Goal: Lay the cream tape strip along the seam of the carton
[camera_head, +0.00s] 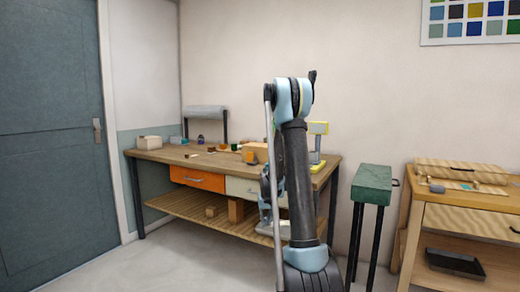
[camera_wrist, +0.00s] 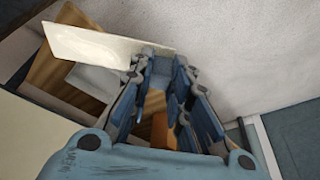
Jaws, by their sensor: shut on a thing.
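My gripper (camera_wrist: 164,58) is shut on the cream tape strip (camera_wrist: 95,46), holding it near its right end in the wrist view. The strip is a flat, pale, long piece that sticks out to the left of the fingertips. In the head view my arm hides most of the gripper, and I cannot make out the strip there. A tan box (camera_head: 256,152), possibly the carton, stands on the workbench just left of my arm; its seam cannot be made out.
The workbench (camera_head: 165,155) holds a roll on a stand (camera_head: 205,112), a pale box (camera_head: 149,142), several small jars and a yellow-framed scale (camera_head: 318,128). A green-topped stool (camera_head: 372,177) and a wooden side table (camera_head: 425,190) stand at the right. Bare floor lies in front.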

